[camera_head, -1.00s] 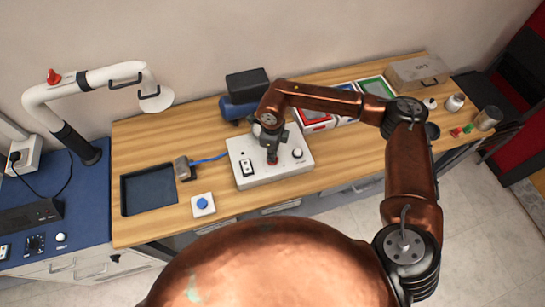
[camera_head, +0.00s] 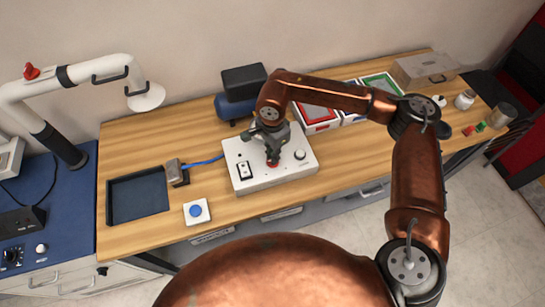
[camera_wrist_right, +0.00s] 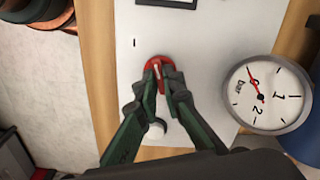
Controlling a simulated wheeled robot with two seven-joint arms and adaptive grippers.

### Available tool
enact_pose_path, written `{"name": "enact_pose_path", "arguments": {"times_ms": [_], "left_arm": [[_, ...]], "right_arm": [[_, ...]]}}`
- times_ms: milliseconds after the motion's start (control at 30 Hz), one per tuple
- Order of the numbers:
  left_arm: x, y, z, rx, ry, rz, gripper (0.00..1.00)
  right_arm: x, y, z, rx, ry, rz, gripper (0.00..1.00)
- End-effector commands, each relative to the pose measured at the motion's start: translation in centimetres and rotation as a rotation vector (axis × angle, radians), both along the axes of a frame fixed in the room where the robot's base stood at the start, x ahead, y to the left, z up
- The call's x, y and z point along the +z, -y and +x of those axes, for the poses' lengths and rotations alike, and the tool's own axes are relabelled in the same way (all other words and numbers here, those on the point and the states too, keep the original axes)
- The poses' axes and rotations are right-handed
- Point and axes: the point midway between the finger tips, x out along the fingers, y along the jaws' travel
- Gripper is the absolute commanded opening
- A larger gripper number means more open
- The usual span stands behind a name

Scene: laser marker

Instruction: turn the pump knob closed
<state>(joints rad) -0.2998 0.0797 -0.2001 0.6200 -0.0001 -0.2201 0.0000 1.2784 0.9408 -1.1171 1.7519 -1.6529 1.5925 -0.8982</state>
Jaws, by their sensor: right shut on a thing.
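A white control box (camera_head: 296,172) stands on the wooden bench in the head view. Its red knob (camera_head: 273,164) sits near the front middle, mostly covered by my gripper. My right gripper (camera_head: 273,158) is over the box, pointing down. In the wrist view its green and grey fingertips (camera_wrist_right: 165,74) are closed on the knob. A round gauge (camera_wrist_right: 266,95) with a red needle is beside it on the box. My left gripper is out of view.
A blue button (camera_head: 196,211) and a dark tray (camera_head: 137,195) lie left. A dark blue pump (camera_head: 240,92) stands behind. Bare bench lies right of the box.

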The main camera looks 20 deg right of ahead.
Motion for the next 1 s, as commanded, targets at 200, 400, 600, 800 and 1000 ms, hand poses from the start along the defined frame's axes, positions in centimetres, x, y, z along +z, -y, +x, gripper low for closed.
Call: {"name": "enact_pose_path", "arguments": {"times_ms": [200,400,600,800,1000], "left_arm": [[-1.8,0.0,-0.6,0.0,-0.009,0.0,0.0],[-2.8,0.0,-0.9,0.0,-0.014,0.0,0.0],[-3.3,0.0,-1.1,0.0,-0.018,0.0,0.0],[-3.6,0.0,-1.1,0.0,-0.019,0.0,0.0],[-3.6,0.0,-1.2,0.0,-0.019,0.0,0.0]], "right_arm": [[-0.1,0.0,0.2,0.185,0.005,0.002,0.0],[0.0,-0.1,0.2,0.319,0.004,0.003,0.0],[0.1,-0.1,0.2,0.405,0.004,0.002,0.0],[0.2,-0.1,0.2,0.445,0.006,0.002,0.0],[0.3,-0.1,0.2,0.455,0.006,0.002,0.0]]}}
